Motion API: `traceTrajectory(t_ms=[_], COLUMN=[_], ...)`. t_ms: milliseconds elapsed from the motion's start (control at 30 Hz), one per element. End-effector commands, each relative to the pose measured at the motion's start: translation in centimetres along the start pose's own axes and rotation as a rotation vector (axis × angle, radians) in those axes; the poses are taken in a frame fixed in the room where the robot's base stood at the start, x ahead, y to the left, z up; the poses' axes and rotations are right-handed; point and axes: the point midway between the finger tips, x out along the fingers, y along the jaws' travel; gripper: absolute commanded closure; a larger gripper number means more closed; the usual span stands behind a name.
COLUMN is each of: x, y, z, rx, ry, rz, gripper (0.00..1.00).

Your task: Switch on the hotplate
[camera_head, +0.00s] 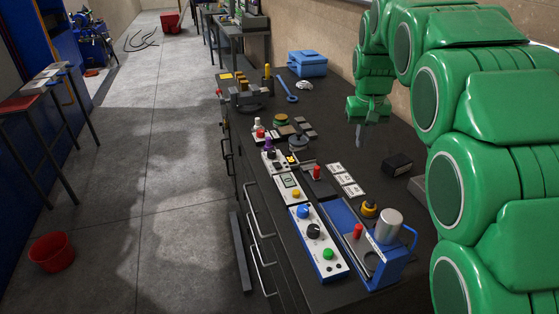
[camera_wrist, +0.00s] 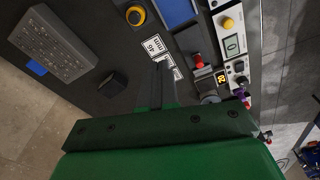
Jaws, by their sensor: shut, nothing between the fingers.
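My gripper (camera_head: 360,137) hangs shut and empty above the right part of the dark bench, fingers pointing down. No unit is clearly labelled as the hotplate. A white box with a black knob (camera_head: 280,165) stands by a small yellow display, which also shows in the wrist view (camera_wrist: 221,78). In front is a white box with a display and yellow knob (camera_head: 295,193). Nearest is a blue-and-white control box (camera_head: 327,254) with blue, black and green knobs. My gripper touches none of these.
A blue press-like unit (camera_head: 385,265) with a metal cylinder stands at the near right. White cards (camera_head: 345,179) and a black block (camera_head: 397,164) lie behind the boxes. A blue toolbox (camera_head: 307,64) and a blue wrench (camera_head: 287,89) are farther back. The floor on the left is mostly clear.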

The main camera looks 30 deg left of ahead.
Motion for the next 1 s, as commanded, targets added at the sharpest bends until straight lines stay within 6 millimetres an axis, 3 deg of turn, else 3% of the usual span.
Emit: traceTrajectory(t_ms=[500,1000], x=[2.7,5.7], y=[-8.1,-17.3], z=[-8.2,-13.7], rx=[-0.140,-0.274], ry=[0.058,0.112], rz=[-0.026,-0.069], gripper=[1.00,1.00])
